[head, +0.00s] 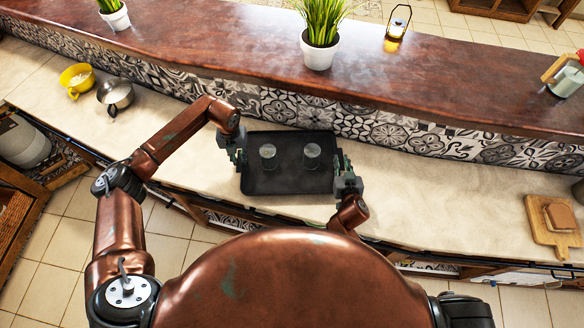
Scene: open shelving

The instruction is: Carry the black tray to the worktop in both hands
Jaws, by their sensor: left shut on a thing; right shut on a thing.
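The black tray (290,181) is at the worktop (415,190), in the middle of the head view. I cannot tell whether it rests on the surface or hangs just above it. Two grey-green cups (268,156) and (312,155) stand upright on it, side by side. My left gripper (239,158) is shut on the tray's left edge. My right gripper (341,164) is shut on its right edge. The fingertips are small and partly hidden.
A tiled backsplash (380,127) rises behind the tray to a raised brown counter (220,35) with potted plants (319,50) and a lantern (396,28). A yellow pot (77,78) and a metal pan (116,95) stand left. A cutting board (553,228) lies right.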

